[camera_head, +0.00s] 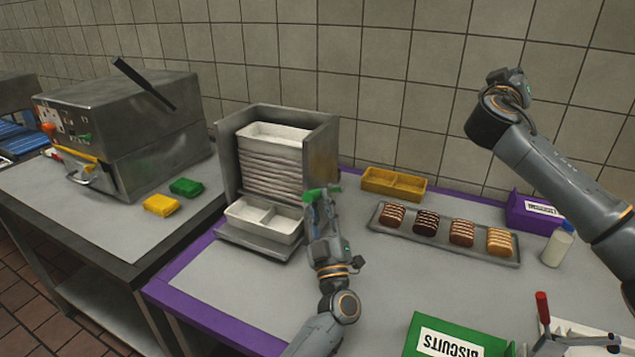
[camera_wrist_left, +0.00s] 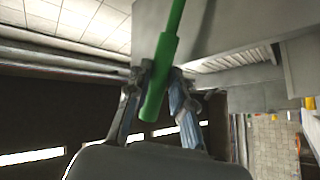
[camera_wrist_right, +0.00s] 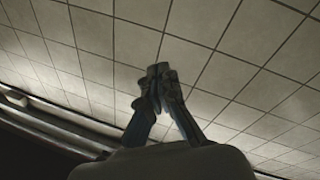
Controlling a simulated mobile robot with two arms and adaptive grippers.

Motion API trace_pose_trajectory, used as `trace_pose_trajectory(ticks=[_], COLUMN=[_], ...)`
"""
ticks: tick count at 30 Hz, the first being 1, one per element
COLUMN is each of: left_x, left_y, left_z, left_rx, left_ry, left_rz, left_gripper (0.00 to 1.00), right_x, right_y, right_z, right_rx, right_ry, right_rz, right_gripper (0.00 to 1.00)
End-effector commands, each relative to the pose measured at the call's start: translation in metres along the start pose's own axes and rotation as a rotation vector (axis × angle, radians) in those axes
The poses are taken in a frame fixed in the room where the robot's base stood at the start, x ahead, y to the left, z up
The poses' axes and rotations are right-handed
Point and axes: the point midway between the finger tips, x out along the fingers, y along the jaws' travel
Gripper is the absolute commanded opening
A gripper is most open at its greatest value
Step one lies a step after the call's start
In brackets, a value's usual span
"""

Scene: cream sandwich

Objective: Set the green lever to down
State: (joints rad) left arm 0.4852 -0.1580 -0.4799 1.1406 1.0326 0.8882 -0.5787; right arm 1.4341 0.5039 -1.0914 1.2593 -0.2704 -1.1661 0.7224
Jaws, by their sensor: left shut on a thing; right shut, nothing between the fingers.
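The green lever (camera_head: 316,193) sticks out at the right front of the metal tray dispenser (camera_head: 320,150). My left gripper (camera_head: 322,200) is at the lever, beside the dispenser's right wall. In the left wrist view the green lever (camera_wrist_left: 160,85) runs between the two fingers of my left gripper (camera_wrist_left: 160,88), which are shut on its handle. The handle's end shows past the fingertips. My right gripper (camera_wrist_right: 158,75) is shut and empty, raised in front of the tiled wall. In the head view it shows at the upper right (camera_head: 508,78).
A stack of white trays fills the dispenser, with a two-part tray (camera_head: 265,218) at its bottom. A yellow tray (camera_head: 394,184), a long tray of biscuits (camera_head: 445,240), a bottle (camera_head: 557,246) and a green biscuits box (camera_head: 455,338) stand to the right. The front table middle is clear.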

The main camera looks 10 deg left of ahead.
Motion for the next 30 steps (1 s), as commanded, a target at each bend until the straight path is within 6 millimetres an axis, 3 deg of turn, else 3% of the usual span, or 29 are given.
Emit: trace_pose_trajectory(ticks=[1, 5, 9, 13, 18, 21, 24, 30], left_x=[0.000, 0.000, 0.000, 0.000, 0.001, 0.000, 0.000, 0.000], left_y=[0.001, 0.001, 0.001, 0.001, 0.000, 0.000, 0.000, 0.000], left_z=[0.000, -0.001, -0.001, 0.000, -0.001, -0.001, -0.001, -0.001], left_rx=[-0.001, -0.001, -0.001, -0.001, -0.001, -0.001, -0.001, -0.001], left_ry=[0.001, 0.001, 0.001, 0.001, 0.001, 0.001, 0.001, 0.002], left_rz=[0.002, 0.001, 0.001, 0.001, 0.000, 0.000, 0.000, -0.001], left_gripper=[0.00, 0.00, 0.00, 0.00, 0.00, 0.00, 0.00, 0.00], right_x=[-0.017, -0.068, -0.146, -0.225, -0.307, -0.336, -0.348, -0.335], right_y=[-0.028, -0.094, -0.164, -0.212, -0.244, -0.251, -0.255, -0.267], right_z=[-0.010, -0.029, -0.049, -0.063, -0.074, -0.077, -0.077, -0.064], right_rx=[0.079, 0.284, 0.469, 0.577, 0.631, 0.638, 0.640, 0.641], right_ry=[-0.037, -0.174, -0.361, -0.537, -0.707, -0.763, -0.790, -0.797], right_rz=[-0.038, -0.135, -0.240, -0.316, -0.369, -0.380, -0.384, -0.380], right_gripper=[0.00, 0.00, 0.00, 0.00, 0.00, 0.00, 0.00, 0.00])
